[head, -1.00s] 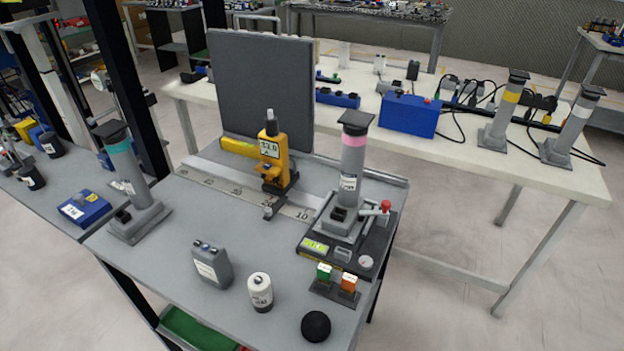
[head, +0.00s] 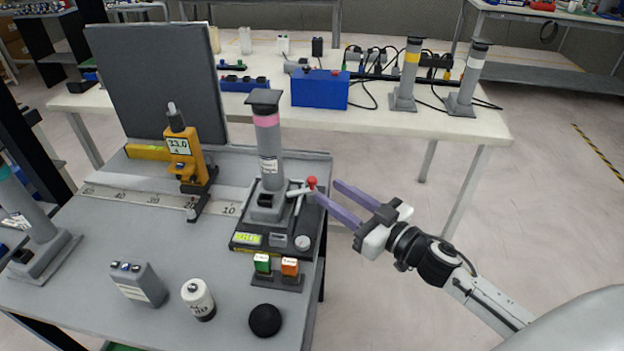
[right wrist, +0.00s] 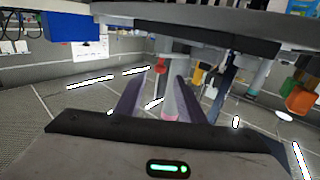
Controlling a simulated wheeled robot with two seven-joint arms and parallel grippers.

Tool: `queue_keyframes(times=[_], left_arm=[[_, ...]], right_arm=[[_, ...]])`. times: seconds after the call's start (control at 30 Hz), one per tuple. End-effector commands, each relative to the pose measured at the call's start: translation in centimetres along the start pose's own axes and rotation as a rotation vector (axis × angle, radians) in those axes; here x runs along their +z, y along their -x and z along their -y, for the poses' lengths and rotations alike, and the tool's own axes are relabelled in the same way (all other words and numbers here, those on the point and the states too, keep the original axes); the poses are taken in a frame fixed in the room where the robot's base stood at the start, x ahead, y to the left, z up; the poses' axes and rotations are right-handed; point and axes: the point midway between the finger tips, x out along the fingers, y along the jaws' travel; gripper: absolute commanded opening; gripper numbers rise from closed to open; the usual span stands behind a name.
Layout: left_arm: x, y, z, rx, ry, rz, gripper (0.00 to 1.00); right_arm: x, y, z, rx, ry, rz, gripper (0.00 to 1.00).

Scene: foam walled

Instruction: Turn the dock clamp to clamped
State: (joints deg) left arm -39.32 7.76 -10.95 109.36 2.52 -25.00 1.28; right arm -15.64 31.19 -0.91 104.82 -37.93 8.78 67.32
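The black dock (head: 275,236) sits at the right edge of the grey bench, with a grey post with a pink band (head: 268,150) standing in it. Its clamp lever (head: 300,191) is pale with a red knob (head: 312,182) and points right. My right gripper (head: 327,191) is open, its two purple fingers pointing left toward the knob. One fingertip appears close beside the knob; I cannot tell whether they touch. The right wrist view looks upside down and shows the red knob (right wrist: 160,67) and post (right wrist: 170,98) between the fingers (right wrist: 165,100). My left gripper is out of view.
A yellow gauge (head: 184,155) stands left. A white table (head: 455,127) is behind; right of the bench is open floor.

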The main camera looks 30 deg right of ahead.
Motion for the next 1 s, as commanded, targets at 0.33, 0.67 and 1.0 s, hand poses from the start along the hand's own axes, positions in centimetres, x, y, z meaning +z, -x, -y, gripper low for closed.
queue_keyframes(times=[0.33,0.67,1.0], left_arm=[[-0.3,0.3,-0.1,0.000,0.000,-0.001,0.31],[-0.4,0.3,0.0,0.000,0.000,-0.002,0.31],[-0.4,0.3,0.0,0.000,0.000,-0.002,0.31]], right_arm=[[0.0,-5.8,-0.1,0.003,-0.001,-0.001,0.36],[0.1,-7.3,0.0,0.002,-0.001,0.002,0.36],[0.1,-7.3,0.0,0.002,-0.001,0.002,0.05]])
